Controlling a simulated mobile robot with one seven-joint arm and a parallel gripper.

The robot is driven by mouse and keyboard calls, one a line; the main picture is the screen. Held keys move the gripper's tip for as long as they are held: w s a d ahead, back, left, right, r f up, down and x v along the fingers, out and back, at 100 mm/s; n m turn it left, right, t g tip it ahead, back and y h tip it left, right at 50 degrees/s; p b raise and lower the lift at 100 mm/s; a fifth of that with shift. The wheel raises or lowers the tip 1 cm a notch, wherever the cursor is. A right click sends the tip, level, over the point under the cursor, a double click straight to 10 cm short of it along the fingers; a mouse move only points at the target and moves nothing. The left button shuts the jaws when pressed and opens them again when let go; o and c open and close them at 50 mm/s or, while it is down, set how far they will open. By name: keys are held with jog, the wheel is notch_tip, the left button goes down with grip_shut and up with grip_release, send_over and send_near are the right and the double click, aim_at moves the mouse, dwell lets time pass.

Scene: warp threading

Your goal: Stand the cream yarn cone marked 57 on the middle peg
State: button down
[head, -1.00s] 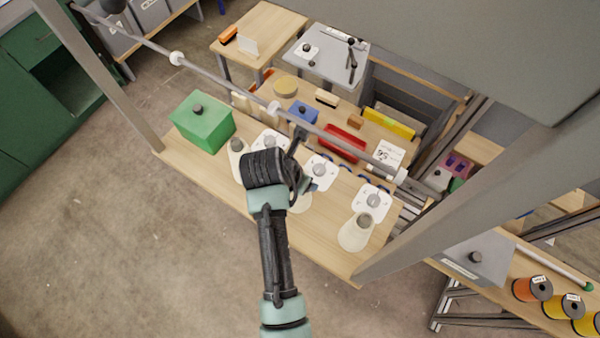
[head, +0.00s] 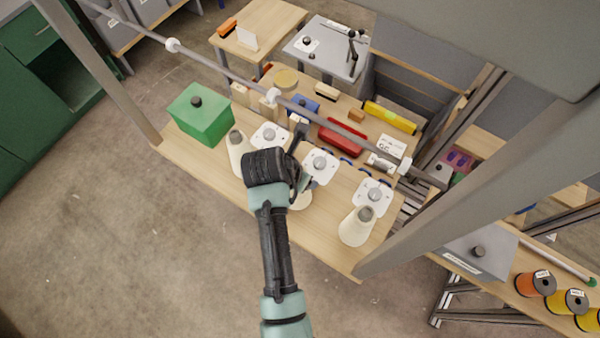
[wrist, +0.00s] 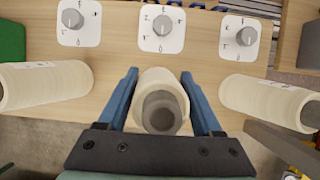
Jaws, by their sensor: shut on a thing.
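My gripper (wrist: 158,78) has its two blue fingers on either side of a cream cone (wrist: 160,84) with a grey tip, and is shut on it. In the head view this cone (head: 302,200) is mostly hidden behind my wrist. Its number cannot be read. I cannot tell if its base touches the table. Two more cream cones stand at the left (head: 235,152) and right (head: 356,228). Behind the cones is a row of three white plates with grey round posts: left (head: 268,134), middle (head: 319,164) and right (head: 373,195). The middle post (wrist: 162,25) lies straight beyond the held cone.
A green box (head: 200,118) stands at the left end of the wooden table (head: 215,172). A grey rail (head: 225,74) crosses above the table. A red tray (head: 342,138) and a blue box (head: 303,105) lie behind the plates. A grey post stands at the right.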

jog(key=shift+f, duration=0.55)
grip_release()
jog(key=b+v, duration=0.2)
jog(key=v, duration=1.1)
jog(key=shift+b, duration=0.3)
